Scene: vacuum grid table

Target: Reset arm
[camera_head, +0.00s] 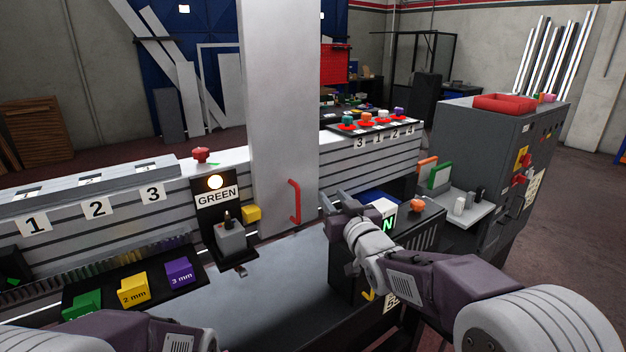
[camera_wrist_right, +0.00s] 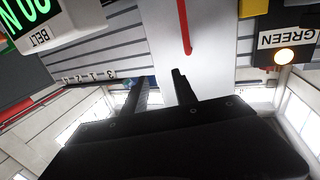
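My right gripper (camera_head: 340,203) is in the middle of the head view, in front of the tall pale panel (camera_head: 277,100) and just right of its red handle (camera_head: 294,201). In the right wrist view my right gripper (camera_wrist_right: 160,85) has its two dark fingers apart with nothing between them. The panel (camera_wrist_right: 205,60) and the red handle (camera_wrist_right: 184,25) show beyond the fingertips, and the handle is not between them. My left arm shows only in part at the bottom left of the head view; its gripper is out of the picture.
A lit lamp (camera_head: 215,182) sits above a GREEN sign. Yellow (camera_head: 134,290) and purple (camera_head: 180,273) blocks stand at left. An orange button (camera_head: 417,205) is on the dark box right of my right gripper. The grey tabletop (camera_head: 270,290) is clear in front.

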